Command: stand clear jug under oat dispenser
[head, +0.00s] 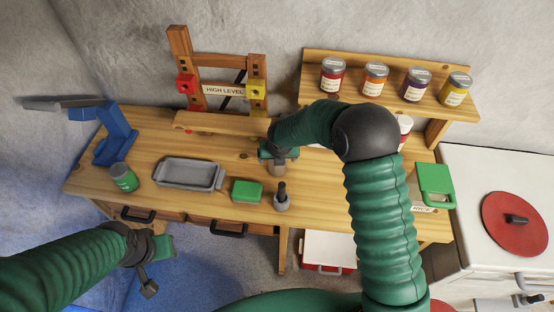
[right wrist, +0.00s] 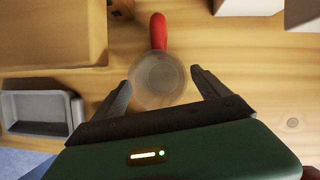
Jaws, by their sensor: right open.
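A clear jug (right wrist: 158,84) with a red handle (right wrist: 158,31) stands on the wooden bench in the right wrist view. My right gripper (right wrist: 160,80) is open, with its fingers on either side of the jug's round body. In the head view my right gripper (head: 278,160) is over the middle of the bench, and the jug is hidden there. A green-topped dispenser labelled RICE (head: 435,182) stands at the bench's right end. I cannot make out an oat dispenser; my right arm covers the area left of it. My left gripper (head: 149,284) is in front of the bench, apart from everything.
Grey tray (head: 172,173), green can (head: 123,177), green block (head: 247,191) and a small dark-handled tool (head: 282,197) line the bench's front. A HIGH LEVEL wooden stand (head: 215,88) and jar shelf (head: 320,88) are behind. White box-like shapes (right wrist: 303,14) edge the wrist view's upper right.

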